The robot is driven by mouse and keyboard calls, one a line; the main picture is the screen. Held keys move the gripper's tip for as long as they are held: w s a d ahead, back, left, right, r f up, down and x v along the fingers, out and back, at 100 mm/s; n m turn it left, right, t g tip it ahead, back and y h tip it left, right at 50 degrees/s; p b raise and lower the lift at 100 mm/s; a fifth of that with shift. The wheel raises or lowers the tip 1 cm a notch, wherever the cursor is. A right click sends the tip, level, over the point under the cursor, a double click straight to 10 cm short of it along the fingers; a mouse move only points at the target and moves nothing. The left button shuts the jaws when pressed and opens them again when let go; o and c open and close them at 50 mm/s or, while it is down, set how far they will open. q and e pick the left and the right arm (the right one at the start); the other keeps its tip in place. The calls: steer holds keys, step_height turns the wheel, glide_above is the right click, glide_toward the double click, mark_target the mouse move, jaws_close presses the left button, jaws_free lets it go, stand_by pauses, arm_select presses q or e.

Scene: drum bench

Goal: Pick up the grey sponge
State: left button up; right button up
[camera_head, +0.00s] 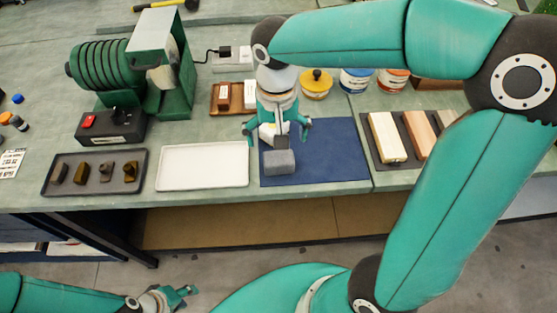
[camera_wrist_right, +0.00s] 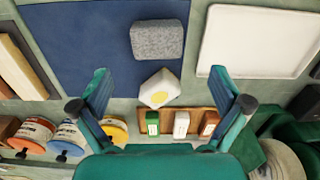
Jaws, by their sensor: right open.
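The grey sponge (camera_head: 279,162) is a speckled block on the blue mat (camera_head: 330,150), near its front left edge. In the right wrist view the sponge (camera_wrist_right: 157,40) lies at the top centre, beyond the fingertips. My right gripper (camera_head: 277,130) is open and empty, above the back left of the mat and behind the sponge. Its spread fingers (camera_wrist_right: 159,73) show on both sides of a white block with a yellow spot (camera_wrist_right: 160,88), between gripper and sponge. My left gripper (camera_head: 178,295) hangs low over the floor, in front of the bench; its finger gap is unclear.
A white tray (camera_head: 203,146) stands left of the mat, and a dark tray (camera_head: 50,187) with several small blocks farther left. A rack of pale bars (camera_head: 385,138) is to the right. Jars (camera_head: 316,84) and a wooden holder (camera_head: 214,99) stand behind. The mat's right part is clear.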

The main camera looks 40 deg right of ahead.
mark_target(279, 158)
step_height(279, 158, down, 9)
steer(key=shift+s+d+f, duration=0.1)
steer(key=shift+s+d, duration=0.05)
steer(key=c, duration=0.9)
